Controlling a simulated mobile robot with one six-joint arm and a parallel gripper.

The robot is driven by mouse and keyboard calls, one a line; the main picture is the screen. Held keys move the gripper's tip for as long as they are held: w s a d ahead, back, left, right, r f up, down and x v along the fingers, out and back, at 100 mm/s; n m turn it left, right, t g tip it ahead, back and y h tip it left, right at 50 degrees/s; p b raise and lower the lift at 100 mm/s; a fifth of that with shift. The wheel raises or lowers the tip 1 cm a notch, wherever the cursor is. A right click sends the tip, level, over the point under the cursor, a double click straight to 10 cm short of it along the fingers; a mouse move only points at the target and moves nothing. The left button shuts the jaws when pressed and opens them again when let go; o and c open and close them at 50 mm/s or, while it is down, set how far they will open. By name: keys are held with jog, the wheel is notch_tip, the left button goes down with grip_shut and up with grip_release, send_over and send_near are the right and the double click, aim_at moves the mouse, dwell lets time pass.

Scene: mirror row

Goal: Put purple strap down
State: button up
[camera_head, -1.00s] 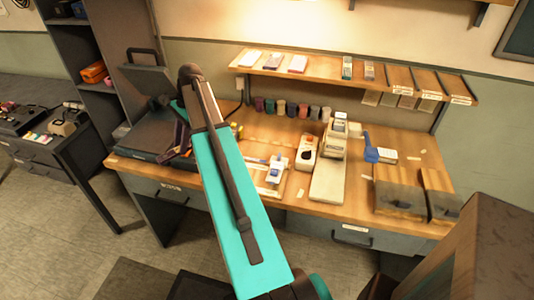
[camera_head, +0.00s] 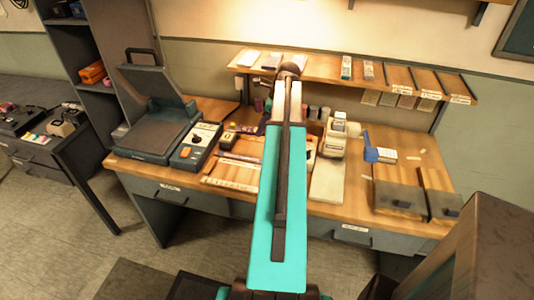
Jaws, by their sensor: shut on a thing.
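My arm reaches up the middle of the view over the workbench (camera_head: 330,208). My gripper (camera_head: 266,112) is mostly hidden behind my own arm; only a small part shows at the arm's left side. A bit of the dark purple strap (camera_head: 262,127) shows there, held in the shut gripper above the back part of the bench. Most of the strap is hidden, and I cannot tell whether it touches anything.
An open heat-press-like machine (camera_head: 158,135) and a grey control box (camera_head: 196,146) stand at the left. A labelling device (camera_head: 336,135), a blue-handled tool (camera_head: 371,152) and wooden boxes (camera_head: 400,195) stand at the right. A shelf (camera_head: 325,74) runs behind. Several small spools are partly covered by my arm.

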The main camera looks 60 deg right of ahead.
jog(key=s+d+m, duration=0.1)
jog(key=s+d, duration=0.1)
jog(key=shift+s, duration=0.3)
jog(key=shift+f, duration=0.1)
jog(key=shift+f+p, duration=0.65)
jog(key=shift+f, duration=2.4)
jog(key=shift+f, duration=0.1)
jog(key=shift+f+p, duration=0.4)
jog(key=shift+f, duration=1.4)
jog(key=shift+f, duration=0.15)
jog(key=o, duration=1.1)
jog(key=shift+c, duration=0.2)
